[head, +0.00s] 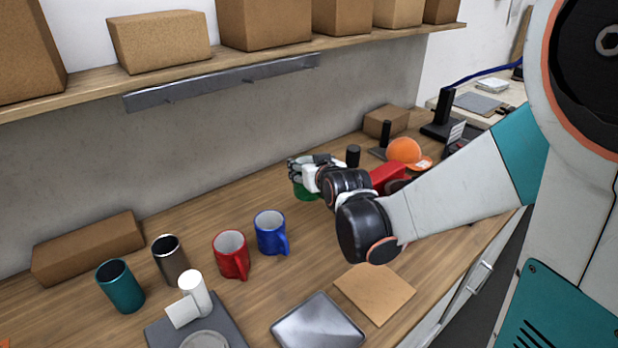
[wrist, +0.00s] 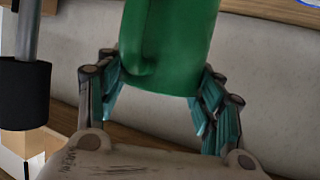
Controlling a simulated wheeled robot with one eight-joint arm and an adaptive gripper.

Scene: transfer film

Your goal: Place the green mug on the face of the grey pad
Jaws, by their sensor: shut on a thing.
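The green mug (wrist: 170,45) is between the fingers of my gripper (wrist: 160,95) in the wrist view, with its handle toward the camera. In the head view only a small part of the green mug (head: 305,192) shows beneath my gripper (head: 312,170), above the back middle of the table; my arm hides the rest. My gripper is shut on the mug. A dark grey flat slab (head: 232,331) lies at the front left with white parts on it. A lighter grey, shiny, rimmed plate (head: 318,328) lies to its right. I cannot tell which is the grey pad.
A red mug (head: 231,256), a blue mug (head: 271,234), a teal tumbler (head: 120,287) and a dark tumbler (head: 170,261) stand at left. A brown square (head: 375,292) lies front right. An orange cap (head: 404,152) is behind my arm. A shelf (head: 97,87) with boxes hangs above.

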